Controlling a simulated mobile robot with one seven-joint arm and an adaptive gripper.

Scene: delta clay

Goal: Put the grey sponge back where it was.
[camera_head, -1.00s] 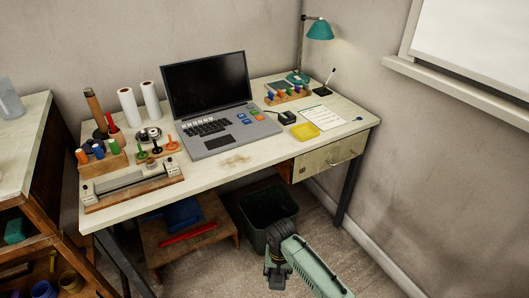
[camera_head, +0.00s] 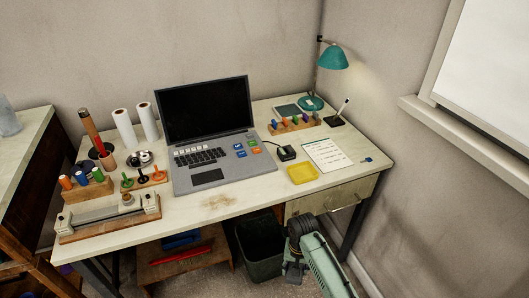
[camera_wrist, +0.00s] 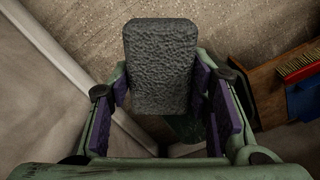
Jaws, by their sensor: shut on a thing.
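The grey sponge (camera_wrist: 160,62) is a rough, dark grey block in the wrist view. It stands upright between the purple-padded fingers of my gripper (camera_wrist: 160,88), which is shut on it. In the head view my gripper (camera_head: 295,272) is low in front of the desk (camera_head: 240,200), below the desktop and by the dark bin. The sponge cannot be made out in the head view. A yellow tray (camera_head: 302,174) lies on the desk near its front right and looks empty. A brownish stain (camera_head: 217,202) marks the front of the desktop.
A laptop (camera_head: 218,140) fills the desk's middle. A paper sheet (camera_head: 323,155), pen stand (camera_head: 337,120) and teal lamp (camera_head: 332,57) are at right. Tool racks (camera_head: 88,187) crowd the left. A dark bin (camera_head: 260,262) and low wooden stool (camera_head: 215,270) are underneath. The front centre desktop is clear.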

